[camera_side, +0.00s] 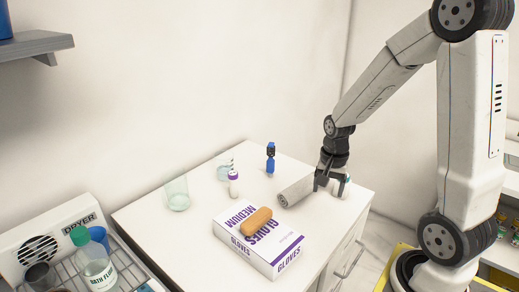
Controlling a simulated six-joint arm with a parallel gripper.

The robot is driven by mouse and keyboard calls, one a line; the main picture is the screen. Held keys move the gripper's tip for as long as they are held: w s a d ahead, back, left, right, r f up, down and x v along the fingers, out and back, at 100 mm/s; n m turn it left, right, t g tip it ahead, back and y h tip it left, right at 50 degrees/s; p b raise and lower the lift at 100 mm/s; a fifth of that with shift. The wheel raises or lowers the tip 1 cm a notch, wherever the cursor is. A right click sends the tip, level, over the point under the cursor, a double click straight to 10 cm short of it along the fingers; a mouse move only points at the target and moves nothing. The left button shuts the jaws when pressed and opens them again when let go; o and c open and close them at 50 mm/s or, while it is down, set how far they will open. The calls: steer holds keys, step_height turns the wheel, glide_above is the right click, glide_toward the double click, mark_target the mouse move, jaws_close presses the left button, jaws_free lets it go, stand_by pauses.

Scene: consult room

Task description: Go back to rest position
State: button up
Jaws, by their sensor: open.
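My gripper (332,183) is at the right side of the white cabinet top (190,232), low over the surface. It points down beside the right end of a grey rolled cloth or roll (296,191). It is open; the small picture does not show clearly whether a finger touches the roll. A small whitish item with a bluish part (346,179) shows just right of the fingers, partly hidden. My arm comes down to it from the upper right.
A glove box (270,262) with a tan object (256,221) on it lies in front. A purple-capped vial (233,184), a blue item (270,158) and glass beakers (177,194) stand behind. A dryer rack (125,268) with a flask (95,264) is left. A shelf (35,45) hangs upper left.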

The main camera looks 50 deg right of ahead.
steer(key=shift+s, duration=0.1)
steer(key=n+t, duration=0.2)
steer(key=n, duration=1.1)
glide_above(298, 237)
steer(key=shift+w+d+r, duration=0.25)
steer(key=shift+d, duration=0.2)
steer(key=shift+s+a+n, duration=0.15)
steer(key=shift+a+n, duration=0.25)
steer(key=shift+n, duration=0.1)
